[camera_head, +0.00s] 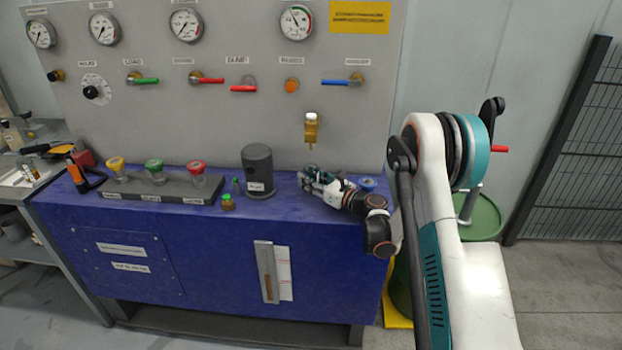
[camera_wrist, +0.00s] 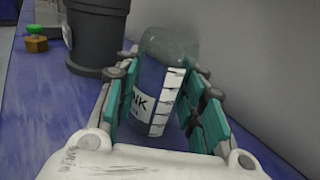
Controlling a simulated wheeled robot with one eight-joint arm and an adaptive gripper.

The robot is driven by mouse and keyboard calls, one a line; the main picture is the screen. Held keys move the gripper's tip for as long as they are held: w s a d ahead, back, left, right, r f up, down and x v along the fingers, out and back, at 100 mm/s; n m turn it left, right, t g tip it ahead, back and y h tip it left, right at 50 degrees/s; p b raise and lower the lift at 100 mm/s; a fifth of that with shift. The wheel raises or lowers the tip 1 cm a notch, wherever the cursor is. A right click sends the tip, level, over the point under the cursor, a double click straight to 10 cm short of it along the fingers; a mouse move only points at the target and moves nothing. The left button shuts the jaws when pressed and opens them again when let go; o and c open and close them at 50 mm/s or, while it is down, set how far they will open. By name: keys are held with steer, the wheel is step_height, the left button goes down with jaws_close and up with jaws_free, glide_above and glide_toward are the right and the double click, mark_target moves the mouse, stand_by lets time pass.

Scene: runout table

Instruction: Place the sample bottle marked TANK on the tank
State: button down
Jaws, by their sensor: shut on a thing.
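A clear sample bottle (camera_wrist: 170,48) with a white label stands between the fingers of my gripper (camera_wrist: 163,105) in the wrist view. The letters "NK" show on the label; the rest is hidden by the left finger. My gripper is shut on the bottle. In the head view my gripper (camera_head: 308,180) is low over the blue bench top, right of a dark grey cylinder (camera_head: 258,170) with a small white label. This cylinder may be the tank; its label is too small to read. It also shows beyond the left finger in the wrist view (camera_wrist: 97,35).
A blue cap (camera_head: 367,184) shows behind my arm. The gauge panel (camera_head: 230,110) rises behind the bench. A green drum (camera_head: 484,217) stands right.

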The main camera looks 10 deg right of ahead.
steer(key=shift+f+b, duration=0.6)
steer(key=shift+f, duration=0.1)
steer(key=c, duration=1)
jaws_free()
steer(key=shift+o, duration=0.2)
steer(key=v, duration=1.2)
steer(key=shift+r, duration=0.1)
